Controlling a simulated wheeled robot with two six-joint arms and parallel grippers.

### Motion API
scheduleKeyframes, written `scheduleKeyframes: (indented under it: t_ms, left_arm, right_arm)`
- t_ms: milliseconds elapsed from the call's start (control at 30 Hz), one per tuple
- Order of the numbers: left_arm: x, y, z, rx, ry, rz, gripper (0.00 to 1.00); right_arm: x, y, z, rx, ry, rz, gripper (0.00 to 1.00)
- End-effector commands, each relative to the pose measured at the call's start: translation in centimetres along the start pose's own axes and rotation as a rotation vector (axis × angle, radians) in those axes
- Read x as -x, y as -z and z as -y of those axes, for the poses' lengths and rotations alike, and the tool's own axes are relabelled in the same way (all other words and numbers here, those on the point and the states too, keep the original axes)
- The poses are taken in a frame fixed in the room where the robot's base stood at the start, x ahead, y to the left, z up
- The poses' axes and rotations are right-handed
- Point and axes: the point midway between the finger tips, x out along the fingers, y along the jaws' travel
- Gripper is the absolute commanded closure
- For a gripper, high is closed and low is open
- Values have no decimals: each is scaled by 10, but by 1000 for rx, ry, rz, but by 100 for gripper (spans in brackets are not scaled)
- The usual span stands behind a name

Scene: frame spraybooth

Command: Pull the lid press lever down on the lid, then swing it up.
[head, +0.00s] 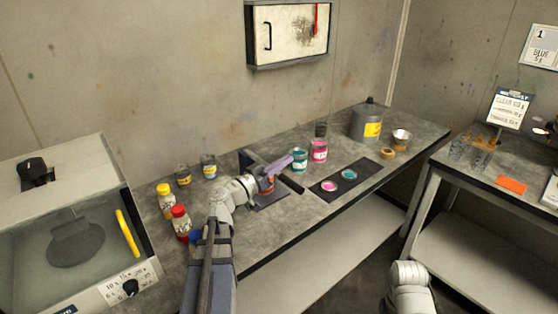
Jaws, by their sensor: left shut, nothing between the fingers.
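The lid press (245,160) stands on the grey bench, a dark upright plate on a dark base. A can with a red-orange label (267,185) is in the press, partly hidden by my left arm. A dark bar, which looks like the press lever (291,184), sticks out to the right, low beside the can. My left gripper (288,160) is shut and empty, just above and behind this bar. Whether it touches the lever I cannot tell. The lid itself is hidden. Only a white link of my right arm shows at the bottom right; its gripper is out of view.
A teal can (299,160) and a pink can (319,151) stand close right of the gripper. A black mat (346,180) holds two paint lids. Yellow and red capped bottles (181,222) stand left of my arm. A large grey pot (367,122) is at the back right.

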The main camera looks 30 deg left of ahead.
Motion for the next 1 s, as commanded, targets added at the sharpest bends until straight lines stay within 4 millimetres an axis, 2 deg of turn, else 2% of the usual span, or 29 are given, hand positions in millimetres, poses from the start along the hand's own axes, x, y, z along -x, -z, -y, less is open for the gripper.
scheduleKeyframes:
  t_ms: [33,300,867,1000]
  left_arm:
    - [2,-11,0,2,0,0,100]
    - [4,-25,-1,4,1,0,100]
    - [4,-26,-1,6,1,0,100]
    - [2,-20,-2,6,1,0,100]
  right_arm:
    - [-11,1,1,0,0,0,50]
    - [-24,1,2,0,0,0,50]
    - [-25,1,2,0,0,0,50]
    - [-18,1,2,0,0,0,50]
